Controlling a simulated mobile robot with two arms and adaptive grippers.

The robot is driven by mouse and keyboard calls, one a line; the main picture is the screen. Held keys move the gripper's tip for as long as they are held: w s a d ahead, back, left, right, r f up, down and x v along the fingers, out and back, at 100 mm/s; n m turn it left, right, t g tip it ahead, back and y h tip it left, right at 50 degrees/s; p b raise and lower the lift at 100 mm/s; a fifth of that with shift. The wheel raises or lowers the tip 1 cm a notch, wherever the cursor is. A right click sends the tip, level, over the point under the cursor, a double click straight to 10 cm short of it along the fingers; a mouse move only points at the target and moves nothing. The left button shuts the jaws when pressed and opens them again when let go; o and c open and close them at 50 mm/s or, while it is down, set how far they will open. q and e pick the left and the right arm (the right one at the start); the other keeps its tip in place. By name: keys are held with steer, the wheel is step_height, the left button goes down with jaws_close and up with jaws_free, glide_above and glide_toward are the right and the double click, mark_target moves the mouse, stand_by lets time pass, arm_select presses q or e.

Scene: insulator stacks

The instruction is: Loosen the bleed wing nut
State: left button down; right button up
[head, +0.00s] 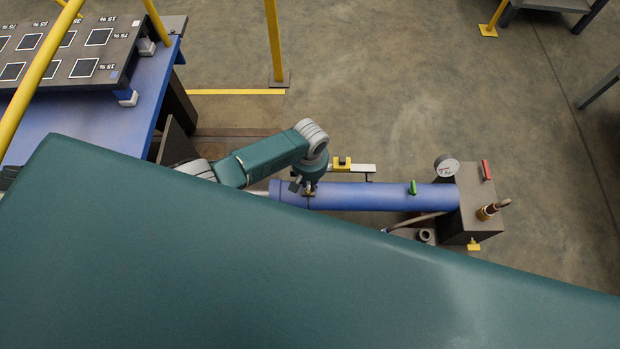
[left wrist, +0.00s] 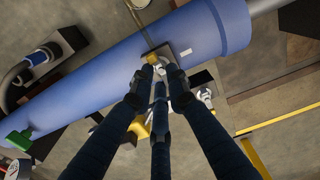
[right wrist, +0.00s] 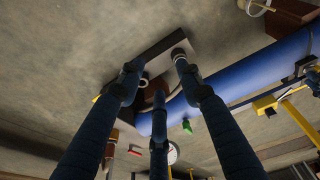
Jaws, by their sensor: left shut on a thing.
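The blue cylinder (head: 375,196) lies across the head view and also shows in the left wrist view (left wrist: 130,75). A small brass-yellow piece (left wrist: 152,58), which looks like the bleed wing nut, sits on its side near the collar. My left gripper (head: 305,188) is at the cylinder's left end. In the left wrist view its fingertips (left wrist: 159,76) are closed in around the brass piece, partly hiding it. My right gripper (right wrist: 157,80) shows only in the right wrist view, its fingers spread and empty near the grey end block (right wrist: 185,47).
The end block (head: 462,200) carries a round gauge (head: 446,166), a red lever (head: 487,170) and a brass fitting (head: 487,212). A green lever (head: 412,187) sits on the cylinder.

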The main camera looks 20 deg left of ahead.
arm_select(q)
steer(key=shift+s+d, duration=0.15)
steer(key=shift+d, duration=0.15)
steer(key=shift+s, duration=0.1)
steer(key=c, duration=1.8)
jaws_free()
steer(key=shift+o, duration=0.6)
steer(key=shift+a, duration=0.1)
step_height(320, 180, up, 12)
